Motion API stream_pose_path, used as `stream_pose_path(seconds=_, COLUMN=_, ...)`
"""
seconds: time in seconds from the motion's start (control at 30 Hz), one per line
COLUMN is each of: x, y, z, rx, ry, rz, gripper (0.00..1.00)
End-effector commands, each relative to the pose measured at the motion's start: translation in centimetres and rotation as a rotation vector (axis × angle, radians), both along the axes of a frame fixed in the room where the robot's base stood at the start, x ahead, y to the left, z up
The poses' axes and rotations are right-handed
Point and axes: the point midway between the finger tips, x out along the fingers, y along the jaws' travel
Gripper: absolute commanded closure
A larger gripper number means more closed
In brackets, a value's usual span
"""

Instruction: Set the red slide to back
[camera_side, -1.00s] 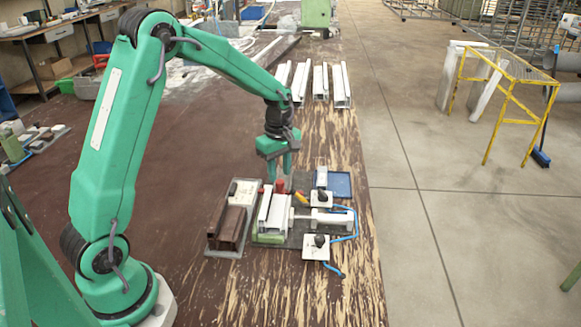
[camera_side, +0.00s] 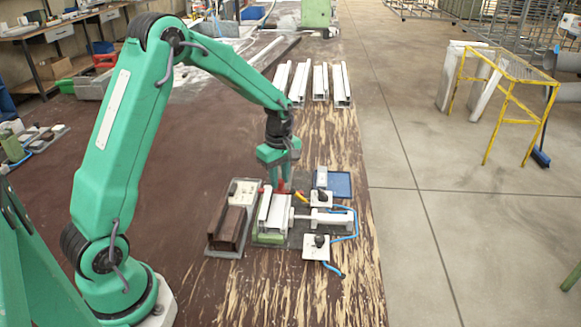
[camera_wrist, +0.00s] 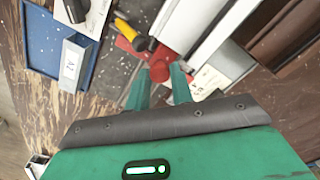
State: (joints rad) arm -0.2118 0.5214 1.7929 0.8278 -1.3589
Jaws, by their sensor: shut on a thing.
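The red slide (camera_wrist: 161,66) shows in the wrist view between the two green fingertips of my gripper (camera_wrist: 160,88). My gripper is shut on its red knob. In the side view my gripper (camera_side: 280,188) points down at the far end of the white profile clamp, and the red slide is mostly hidden behind the fingers. A white profile (camera_side: 272,212) lies in the clamp fixture just in front of the gripper. It also shows in the wrist view (camera_wrist: 192,27), running away from the fingers.
A yellow-and-black handle (camera_side: 300,197) stands close on the gripper's right. A blue tray (camera_side: 340,184) lies farther right. A brown profile (camera_side: 230,226) sits on the left. White boxes with black knobs (camera_side: 316,247) and a blue hose are near. Several white profiles (camera_side: 320,82) lie at the back.

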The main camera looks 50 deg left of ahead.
Motion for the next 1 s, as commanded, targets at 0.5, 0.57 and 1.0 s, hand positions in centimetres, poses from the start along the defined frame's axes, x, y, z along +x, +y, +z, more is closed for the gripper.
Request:
stream_pose_path(seconds=0.5, x=4.1, y=4.0, z=0.0, rx=0.001, ry=-0.003, rz=0.002, gripper=1.00)
stream_pose_path(seconds=0.57, x=4.6, y=4.5, z=0.0, rx=0.001, ry=-0.003, rz=0.001, gripper=1.00)
stream_pose_path(seconds=1.0, x=8.0, y=7.9, z=0.1, rx=0.001, ry=-0.004, rz=-0.001, gripper=1.00)
